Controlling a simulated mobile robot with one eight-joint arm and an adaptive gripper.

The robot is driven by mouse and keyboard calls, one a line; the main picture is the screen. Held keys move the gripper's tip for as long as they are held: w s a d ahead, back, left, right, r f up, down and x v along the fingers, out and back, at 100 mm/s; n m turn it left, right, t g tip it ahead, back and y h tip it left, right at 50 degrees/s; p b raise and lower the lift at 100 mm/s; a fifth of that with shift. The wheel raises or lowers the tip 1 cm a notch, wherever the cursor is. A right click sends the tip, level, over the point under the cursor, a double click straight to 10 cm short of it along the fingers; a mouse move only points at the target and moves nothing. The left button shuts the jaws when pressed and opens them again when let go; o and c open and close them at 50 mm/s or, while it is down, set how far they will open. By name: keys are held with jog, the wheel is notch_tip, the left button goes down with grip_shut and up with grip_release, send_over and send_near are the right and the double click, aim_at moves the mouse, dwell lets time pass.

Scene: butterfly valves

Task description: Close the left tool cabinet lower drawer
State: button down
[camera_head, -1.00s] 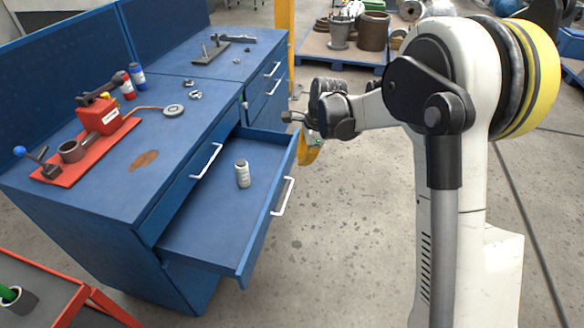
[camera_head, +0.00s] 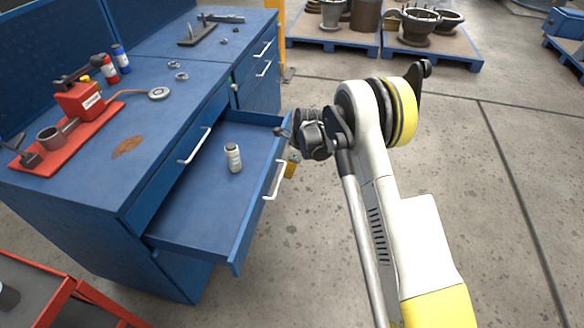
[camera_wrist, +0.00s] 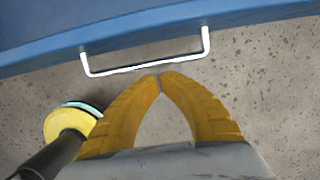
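The lower drawer (camera_head: 205,215) of the near-left blue tool cabinet (camera_head: 135,235) is pulled well out, its front facing right. Its white handle (camera_head: 275,180) also shows across the upper wrist view (camera_wrist: 145,68). A small pale cylinder (camera_head: 233,158) stands inside the drawer. My gripper (camera_wrist: 159,77) has its two yellow fingertips together, with nothing between them. The tips are just below the handle bar in the wrist view; I cannot tell whether they touch it. In the head view only a bit of yellow finger shows beside the drawer front's far end.
The upper drawer with its white handle (camera_head: 195,146) is shut. A red vise plate (camera_head: 75,140) lies on the cabinet top. A red cart (camera_head: 60,295) stands at the lower left. Pallets (camera_head: 430,55) with metal parts stand at the back.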

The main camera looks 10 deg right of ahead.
jog(key=shift+w+a+f+b, duration=0.1)
jog(key=shift+w+a+b, duration=0.15)
jog(key=shift+a, duration=0.4)
jog(key=shift+w+a+r+b, duration=0.1)
jog(key=shift+w+a+b, duration=0.1)
jog(key=shift+a, duration=0.4)
jog(key=shift+w+a+f+b, duration=0.1)
jog(key=shift+w+a+b, duration=0.15)
jog(key=shift+a, duration=0.4)
